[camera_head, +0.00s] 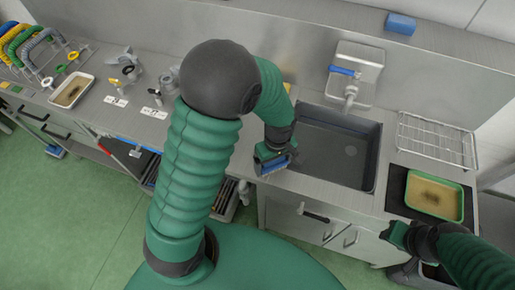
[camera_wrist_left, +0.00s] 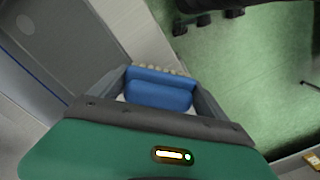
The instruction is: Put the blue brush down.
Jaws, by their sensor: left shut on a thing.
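My left gripper (camera_head: 272,160) is shut on the blue brush (camera_head: 275,166), at the left front corner of the sink, near the counter's front edge. In the left wrist view the blue brush (camera_wrist_left: 160,92) sits between the two fingers, with a row of pale bristles along its far side. I cannot tell whether the brush touches the counter. My right gripper (camera_head: 398,236) is at the lower right, in front of the counter below the green-rimmed tray; its jaws are too small to read.
The grey sink (camera_head: 335,150) has a tap with a blue lever (camera_head: 344,71). A wire rack (camera_head: 436,140) and a green-rimmed tray (camera_head: 434,196) stand to its right. A blue block (camera_head: 400,23) lies on the back ledge. A pale tray (camera_head: 72,91) and metal fittings (camera_head: 127,66) stand at left.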

